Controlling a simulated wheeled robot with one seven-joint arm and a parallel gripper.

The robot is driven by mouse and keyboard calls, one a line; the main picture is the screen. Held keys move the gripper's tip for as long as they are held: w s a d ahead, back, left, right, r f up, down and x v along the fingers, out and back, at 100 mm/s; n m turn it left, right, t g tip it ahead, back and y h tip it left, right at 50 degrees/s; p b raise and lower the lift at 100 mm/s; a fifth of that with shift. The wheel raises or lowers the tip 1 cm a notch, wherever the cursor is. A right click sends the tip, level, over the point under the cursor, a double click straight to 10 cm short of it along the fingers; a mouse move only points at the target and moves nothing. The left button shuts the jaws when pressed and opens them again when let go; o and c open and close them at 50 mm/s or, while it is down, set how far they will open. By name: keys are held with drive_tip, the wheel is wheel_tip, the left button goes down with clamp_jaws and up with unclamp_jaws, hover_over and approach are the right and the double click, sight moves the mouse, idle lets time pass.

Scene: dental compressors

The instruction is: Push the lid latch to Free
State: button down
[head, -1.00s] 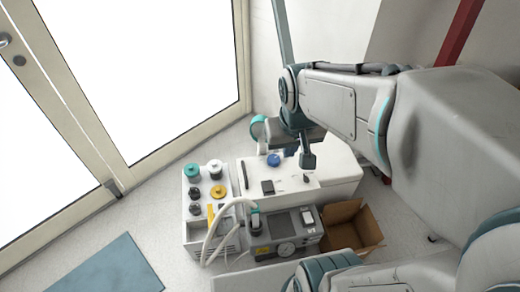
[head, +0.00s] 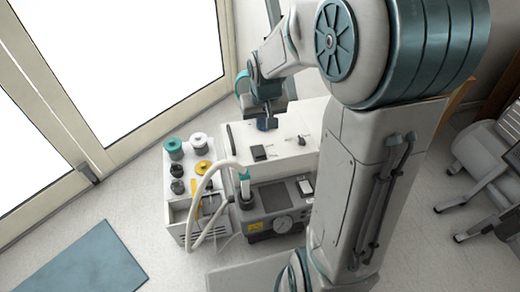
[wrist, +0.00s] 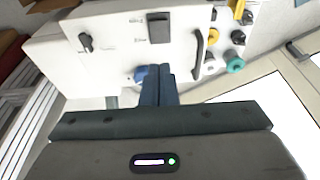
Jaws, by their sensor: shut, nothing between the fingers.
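A white box (head: 285,165) carries a black rectangular block (head: 259,153), which looks like the lid latch. In the wrist view the block (wrist: 159,28) has small labels at its upper and lower left, too small to read surely. My gripper (head: 268,123) is over the far part of the box top. In the wrist view its two fingers (wrist: 158,70) are together and empty, with their tips short of the block and in line with it. A blue knob (wrist: 140,75) is beside the fingers, partly hidden by them. Whether the fingers touch the box cannot be told.
The box also has a small black rotary knob (wrist: 86,41) and a black bar handle (wrist: 198,45). A grey unit with a gauge (head: 272,208) and a white hose (head: 205,195) stand in front. A rack of jars and caps (head: 188,180) is at left.

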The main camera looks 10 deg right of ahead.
drive_tip(key=b, duration=0.5)
approach(259, 154)
drive_tip(key=x, duration=0.5)
drive_tip(key=shift+w+d, duration=0.1)
drive_tip(key=shift+w, duration=0.25)
drive_tip(key=shift+s+f, duration=0.1)
drive_tip(key=shift+f, duration=0.5)
